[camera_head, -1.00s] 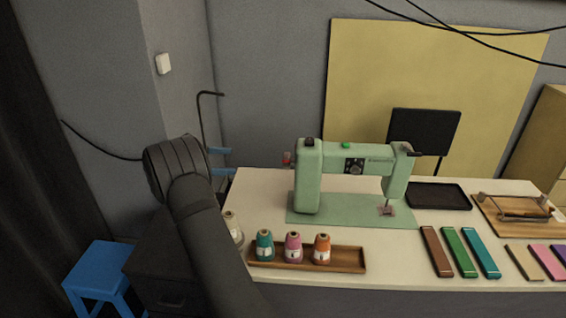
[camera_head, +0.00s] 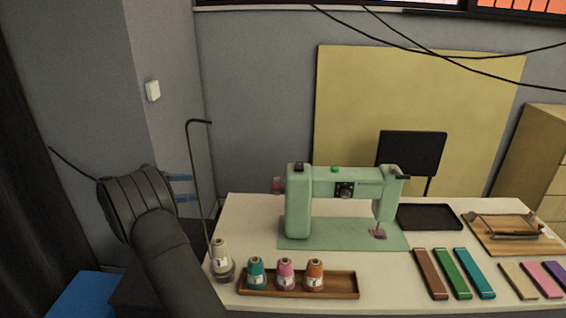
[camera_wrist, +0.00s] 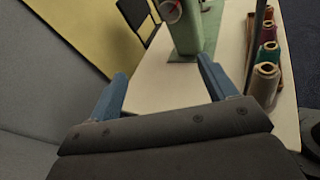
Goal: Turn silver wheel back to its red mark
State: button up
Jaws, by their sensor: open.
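The green sewing machine (camera_head: 298,205) stands on the table. Its wheel (camera_head: 277,185) is on the machine's left end, seen nearly edge-on with some red showing. In the wrist view the wheel (camera_wrist: 171,11) is at the top edge, partly cut off, with a red part visible. The exact place of its mark is too small to tell. My gripper (camera_head: 190,188) is open and empty, to the left of the wheel and clear of it. In the wrist view its two blue fingers (camera_wrist: 162,72) are spread apart, with the machine's end beyond them.
A thread stand with a cream spool (camera_head: 220,257) and a tall hooked rod (camera_head: 193,165) stands at the table's left edge near my gripper. A wooden tray (camera_head: 345,284) holds coloured spools. A black tray (camera_head: 428,216) lies right of the machine.

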jog(key=s+d+r+m+t+y, duration=0.2)
jog(key=s+r+y, duration=0.15)
jog(key=s, duration=0.35)
jog(key=s+d+r+m+t+y, duration=0.2)
jog(key=s+r+y, duration=0.15)
jog(key=s, duration=0.35)
jog(key=m+t, duration=0.3)
jog(key=t, duration=0.2)
send_near(277, 186)
jog(key=x, duration=0.4)
jog(key=a+f+x, duration=0.1)
jog(key=x, duration=0.7)
jog(key=shift+w+f, duration=0.4)
jog(key=shift+w, duration=0.1)
jog(key=c, duration=1)
